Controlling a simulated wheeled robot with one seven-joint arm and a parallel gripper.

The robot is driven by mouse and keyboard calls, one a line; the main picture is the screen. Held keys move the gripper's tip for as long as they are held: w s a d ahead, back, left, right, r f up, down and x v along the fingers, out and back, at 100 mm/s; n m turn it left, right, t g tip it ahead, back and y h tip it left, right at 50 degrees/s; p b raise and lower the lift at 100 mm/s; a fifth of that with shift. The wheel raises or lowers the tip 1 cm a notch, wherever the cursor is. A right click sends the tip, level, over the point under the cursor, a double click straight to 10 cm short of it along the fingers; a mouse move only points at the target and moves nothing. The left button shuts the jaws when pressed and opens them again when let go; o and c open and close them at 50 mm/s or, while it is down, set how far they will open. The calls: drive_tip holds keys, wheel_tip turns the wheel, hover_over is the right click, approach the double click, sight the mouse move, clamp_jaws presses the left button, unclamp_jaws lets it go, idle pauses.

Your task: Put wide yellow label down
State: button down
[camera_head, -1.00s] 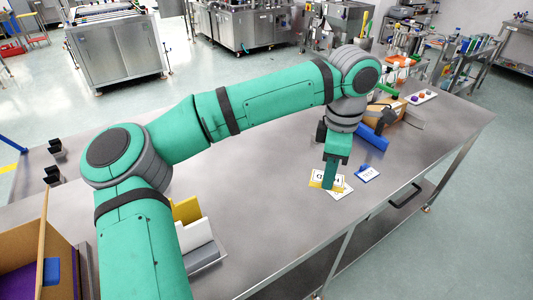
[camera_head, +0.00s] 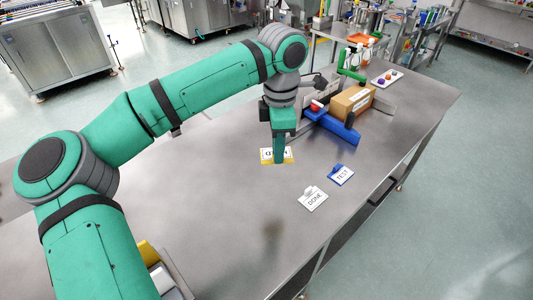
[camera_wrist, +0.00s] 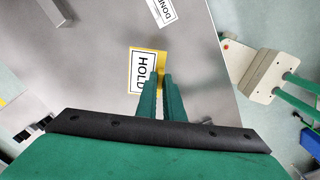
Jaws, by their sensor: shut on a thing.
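The wide yellow label (camera_head: 266,156) with a white face is in my gripper (camera_head: 279,159), low over the steel table. In the wrist view the label (camera_wrist: 136,86) reads HOLD, and the fingers of my gripper (camera_wrist: 161,82) are shut on its edge. The fingers and arm hide part of it in the head view. I cannot tell whether the label touches the table. The white DONE label (camera_head: 313,199) lies apart to its right and nearer; it also shows at the top of the wrist view (camera_wrist: 161,10). The blue TEST label (camera_head: 341,175) lies beyond that.
A blue piece (camera_head: 332,125) and a cardboard box (camera_head: 351,103) stand behind, to the right of my gripper. A white tray with coloured caps (camera_head: 387,78) is at the far end. The steel table (camera_head: 225,195) has clear room in front and left of the label.

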drive_tip(key=w+f+n, duration=0.1)
drive_tip(key=n, duration=0.1)
drive_tip(key=w+f+n, duration=0.1)
drive_tip(key=f+n, duration=0.1)
drive_tip(key=w+f+n, duration=0.2)
drive_tip(key=shift+f, duration=0.2)
drive_tip(key=n, duration=0.1)
approach(280, 232)
drive_tip(key=shift+w+f, duration=0.2)
drive_tip(key=shift+w, duration=0.4)
drive_tip(key=shift+s+d+f, duration=0.1)
drive_tip(key=shift+s+f, duration=0.35)
drive_tip(key=shift+f, duration=0.2)
drive_tip(key=shift+s+f, duration=0.2)
drive_tip(key=shift+f, duration=1.5)
drive_tip(key=shift+f, duration=0.15)
drive_tip(key=c, duration=1.9)
unclamp_jaws()
drive_tip(key=shift+w, duration=0.1)
